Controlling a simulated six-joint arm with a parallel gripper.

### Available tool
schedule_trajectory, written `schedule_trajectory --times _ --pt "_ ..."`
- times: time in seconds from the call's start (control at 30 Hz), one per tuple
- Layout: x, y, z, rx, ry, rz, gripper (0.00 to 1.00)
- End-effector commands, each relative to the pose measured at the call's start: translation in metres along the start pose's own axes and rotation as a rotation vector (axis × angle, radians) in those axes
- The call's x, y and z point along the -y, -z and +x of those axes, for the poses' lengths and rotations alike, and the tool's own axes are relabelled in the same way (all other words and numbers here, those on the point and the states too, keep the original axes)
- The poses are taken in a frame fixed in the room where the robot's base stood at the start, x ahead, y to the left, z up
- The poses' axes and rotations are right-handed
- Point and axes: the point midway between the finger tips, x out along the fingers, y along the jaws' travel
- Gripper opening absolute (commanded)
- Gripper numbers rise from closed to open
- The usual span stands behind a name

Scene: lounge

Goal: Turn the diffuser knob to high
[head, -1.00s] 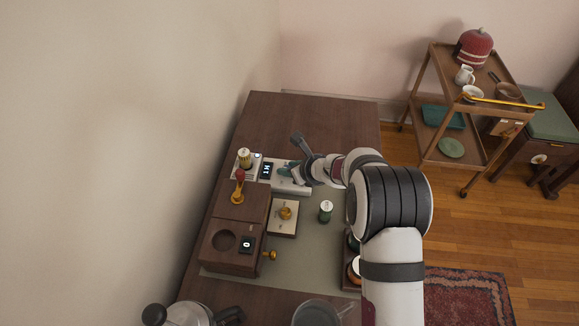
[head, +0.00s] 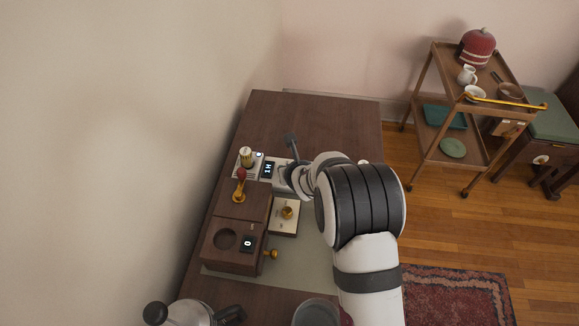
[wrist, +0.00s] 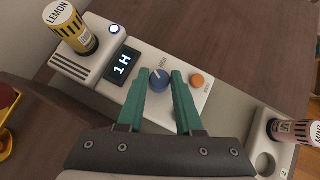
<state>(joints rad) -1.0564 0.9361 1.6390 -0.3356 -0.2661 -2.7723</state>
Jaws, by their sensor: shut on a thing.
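The diffuser (wrist: 98,88) is a long white unit with a lit display (wrist: 122,65) that reads "1H" in the wrist view. The diffuser also shows at the back of the table in the head view (head: 282,168). Its round blue knob (wrist: 160,82) has a pale pointer mark aimed up and a little left, near a printed word that looks like "HIGH". My gripper (wrist: 162,77) has its two green fingers on either side of the knob, shut on it. In the head view my wrist hides the knob and fingertips.
An orange button (wrist: 197,80) sits just right of the knob. A yellow lemon bottle (wrist: 70,27) stands on the diffuser's left end; a mint-like bottle (wrist: 293,130) is at right. A wooden box with a red-topped lever (head: 240,185) stands in front.

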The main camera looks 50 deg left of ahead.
Motion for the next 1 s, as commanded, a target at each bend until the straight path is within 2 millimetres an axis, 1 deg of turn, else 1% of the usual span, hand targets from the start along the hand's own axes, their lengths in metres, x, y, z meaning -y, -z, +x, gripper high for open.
schedule_trajectory --times 0.2,0.23,0.37,0.4,0.67,0.77,0.87,0.97,1.0 --pt "0.0 -0.002 0.0 0.006 -0.001 -0.002 0.0" --pt "0.0 -0.002 0.0 0.006 -0.001 -0.002 0.4" --pt "0.0 -0.002 0.0 0.005 -0.001 -0.002 0.63" --pt "0.0 -0.002 0.0 0.004 -0.001 -0.001 0.64" --pt "0.0 -0.001 -0.001 0.003 -0.001 -0.001 0.64" --pt "0.0 -0.002 -0.01 0.004 -0.001 0.0 0.64" --pt "0.0 -0.002 -0.033 0.005 -0.001 -0.001 0.64" --pt "0.0 -0.003 -0.066 0.006 0.0 -0.001 0.64" --pt "0.001 -0.002 -0.079 0.006 0.0 -0.001 0.64"
